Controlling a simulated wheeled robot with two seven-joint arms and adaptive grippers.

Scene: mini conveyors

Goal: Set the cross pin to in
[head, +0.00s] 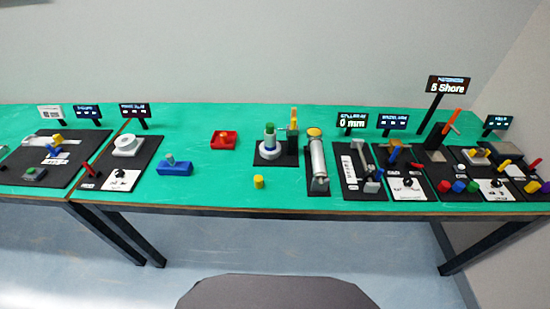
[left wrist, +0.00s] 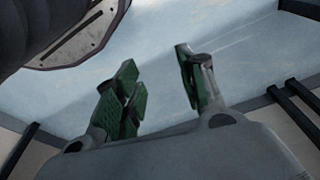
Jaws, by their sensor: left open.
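I cannot tell for sure which small part is the cross pin, as the parts are too small in the head view. A black-based fixture (head: 350,183) carries grey metal parts right of centre. Beside it, a panel (head: 408,185) has a black knob, with small blue and orange parts behind it. My left gripper (left wrist: 155,62) shows in the left wrist view, open and empty, with green-padded fingers apart over the pale floor. It touches none of the table's devices. My right gripper is in neither view.
A long green table (head: 230,195) spans the head view. A silver cylinder (head: 318,160), a green-topped post (head: 270,139), a blue block (head: 174,168) and a red tray (head: 223,140) stand on it. A sign (head: 448,85) reads 5 Shore. The table's front middle is mostly clear.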

